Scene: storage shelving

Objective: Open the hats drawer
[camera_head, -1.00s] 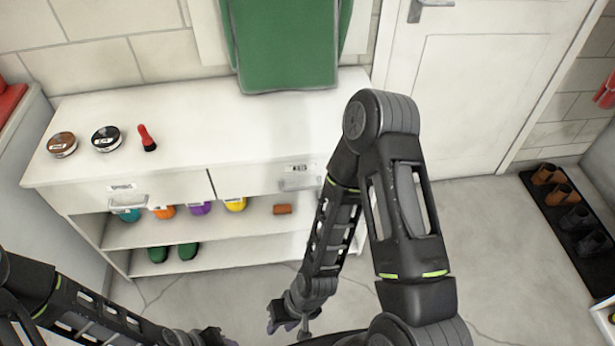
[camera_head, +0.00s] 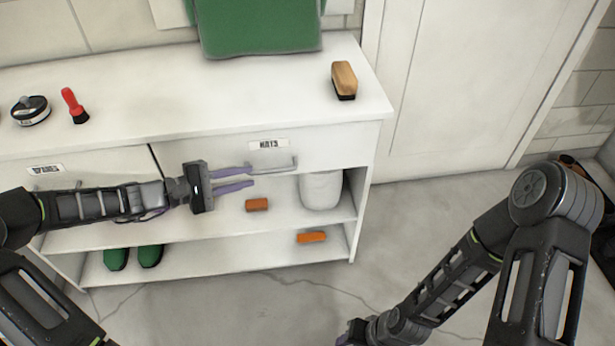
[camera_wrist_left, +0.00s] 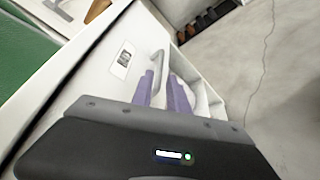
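The hats drawer (camera_head: 330,146) is the right-hand drawer front under the white cabinet top, and it is shut. Its label (camera_head: 269,144) reads HATS, and a grey bar handle (camera_head: 274,168) sits below it. My left gripper (camera_head: 251,177) is open and points right, its two purple fingers close to the handle's left end. My right gripper (camera_head: 350,337) is low at the bottom edge, only partly visible, away from the cabinet.
Below are a white container (camera_head: 321,189), brown and orange blocks, and green shoes (camera_head: 133,257). Another labelled drawer (camera_head: 100,168) is at left. Floor in front is clear.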

